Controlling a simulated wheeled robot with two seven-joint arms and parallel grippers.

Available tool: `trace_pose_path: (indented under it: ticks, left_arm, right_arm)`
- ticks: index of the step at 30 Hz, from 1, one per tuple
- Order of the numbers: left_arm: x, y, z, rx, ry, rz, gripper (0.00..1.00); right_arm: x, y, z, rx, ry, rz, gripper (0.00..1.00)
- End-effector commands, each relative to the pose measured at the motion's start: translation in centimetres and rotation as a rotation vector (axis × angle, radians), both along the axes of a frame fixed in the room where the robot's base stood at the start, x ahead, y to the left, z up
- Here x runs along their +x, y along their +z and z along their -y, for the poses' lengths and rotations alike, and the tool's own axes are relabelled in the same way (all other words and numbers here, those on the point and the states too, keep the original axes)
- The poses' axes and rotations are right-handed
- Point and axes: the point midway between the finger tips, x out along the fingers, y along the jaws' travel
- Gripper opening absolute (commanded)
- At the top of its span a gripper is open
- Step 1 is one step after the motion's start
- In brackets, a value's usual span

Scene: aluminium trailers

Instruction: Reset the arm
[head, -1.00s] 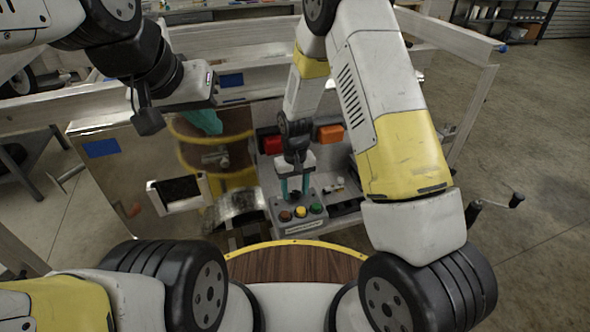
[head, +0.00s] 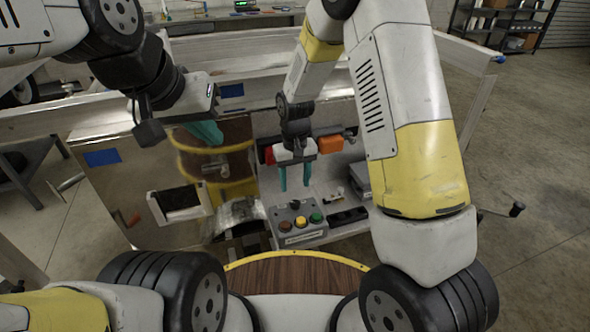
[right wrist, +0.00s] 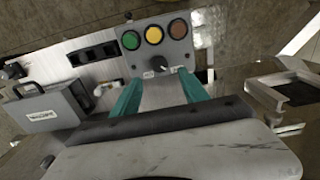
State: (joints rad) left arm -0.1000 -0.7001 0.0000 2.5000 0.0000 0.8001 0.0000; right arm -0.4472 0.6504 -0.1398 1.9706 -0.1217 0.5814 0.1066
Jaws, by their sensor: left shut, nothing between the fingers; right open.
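My right gripper (head: 295,178) points down in the middle of the head view, its two teal fingers apart and empty. It is above and behind a grey control box (head: 297,224) with a brown, a yellow and a green button and a black knob. In the right wrist view the box (right wrist: 160,50) lies beyond the open fingers (right wrist: 155,100). My left gripper (head: 206,133) is at the upper left, in front of the shiny metal panel. Its teal fingers are shut with nothing between them, and are partly hidden by the wrist.
A red block (head: 268,154) and an orange block (head: 330,145) sit behind my right gripper. A grey case (head: 362,178) stands right of the control box. The metal panel (head: 125,200) with a white-framed opening (head: 180,203) stands left. Aluminium rails (head: 65,122) surround the area.

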Motion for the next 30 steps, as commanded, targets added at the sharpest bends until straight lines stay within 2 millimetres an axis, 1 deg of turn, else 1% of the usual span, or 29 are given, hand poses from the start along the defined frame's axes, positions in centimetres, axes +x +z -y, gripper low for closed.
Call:
trace_pose_path:
  ticks: [11,14,17,18,20,21,24,26,27,30]
  left_arm:
    - [0.0,0.0,0.0,0.0,0.0,0.0,0.0]
    - [0.0,0.0,0.0,0.0,0.0,0.0,0.0]
    - [0.0,0.0,0.0,0.0,0.0,0.0,0.0]
    - [0.0,0.0,0.0,0.0,0.0,0.0,0.0]
    - [0.0,0.0,0.0,0.0,0.0,0.0,0.0]
    - [0.0,0.0,0.0,0.0,0.0,0.0,0.0]
    - [0.0,0.0,0.0,0.0,0.0,0.0,0.0]
    - [0.0,0.0,0.0,0.0,0.0,0.0,0.0]
    - [0.0,0.0,0.0,0.0,0.0,0.0,0.0]
    - [0.0,0.0,0.0,0.0,0.0,0.0,0.0]
  right_arm:
    - [0.0,0.1,0.0,0.001,-0.001,0.001,0.52]
    - [0.1,1.3,0.4,0.012,-0.011,0.013,0.52]
    - [-0.1,4.2,1.3,0.04,-0.034,0.04,0.52]
    - [-0.3,5.9,1.9,0.055,-0.047,0.056,0.52]
    - [-0.9,8.5,2.9,0.079,-0.067,0.083,0.52]
    - [-1.3,10.3,3.6,0.095,-0.08,0.103,0.52]
    - [-2.9,14.4,5.4,0.133,-0.112,0.149,0.52]
    - [-4.0,16.7,6.4,0.156,-0.13,0.179,0.52]
    - [-4.9,18.1,7.1,0.168,-0.142,0.199,0.52]
    - [-7.2,21.2,8.8,0.198,-0.166,0.253,0.52]
